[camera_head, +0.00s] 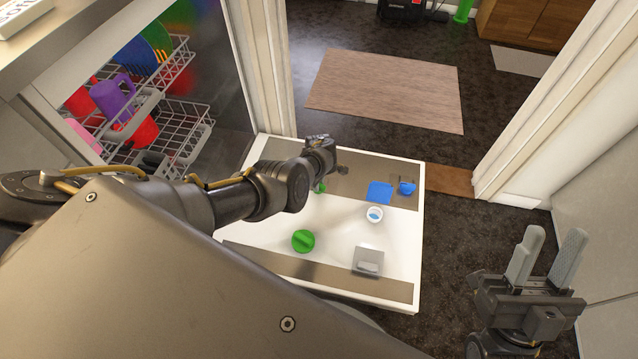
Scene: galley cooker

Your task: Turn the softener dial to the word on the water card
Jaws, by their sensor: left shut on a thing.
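The open dishwasher door (335,212) lies flat with its white inner face up. My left gripper (321,178) is over its far part, shut on a small green thing (319,189) that is mostly hidden under it. A larger round green cap (303,241) sits nearer on the door. A small white round piece with a blue centre (374,214) sits to its right. I cannot tell which piece is the softener dial, and no word on a water card can be read. My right gripper (546,247) is open and empty, right of the door.
A flat blue piece (379,192) and a blue cup-like piece (407,188) are at the door's far right. A grey square compartment (368,261) is at its near right. Racks (185,135) with coloured dishes stand at left. A mat (387,90) lies on the floor beyond.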

